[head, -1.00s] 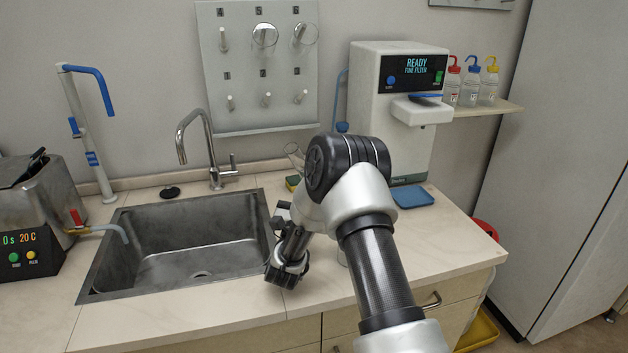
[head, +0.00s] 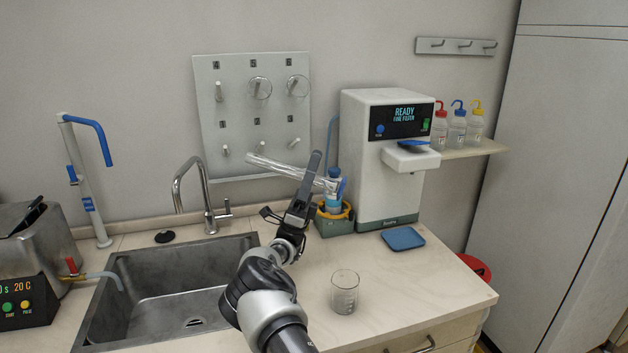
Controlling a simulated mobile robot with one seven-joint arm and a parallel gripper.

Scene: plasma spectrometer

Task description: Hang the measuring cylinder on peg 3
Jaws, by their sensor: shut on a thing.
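The measuring cylinder (head: 272,166) is a clear glass tube. It is nearly horizontal, its far left end a little higher, in front of the pegboard's lower edge. My gripper (head: 311,178) is shut on it near its right end. The grey pegboard (head: 207,130) has two rows of pegs; its labels are small, and the lower right one seems to be 3. That lower right peg (head: 293,144) is bare, above and behind the cylinder. Glass vessels hang on the upper middle peg (head: 260,88) and upper right peg (head: 297,86).
A beaker (head: 345,292) stands on the counter. A green caddy (head: 335,225) with a blue-topped item is right behind my gripper. A white filter machine (head: 365,150) stands to the right, with a blue tray (head: 403,238) before it. The sink (head: 165,295) is left.

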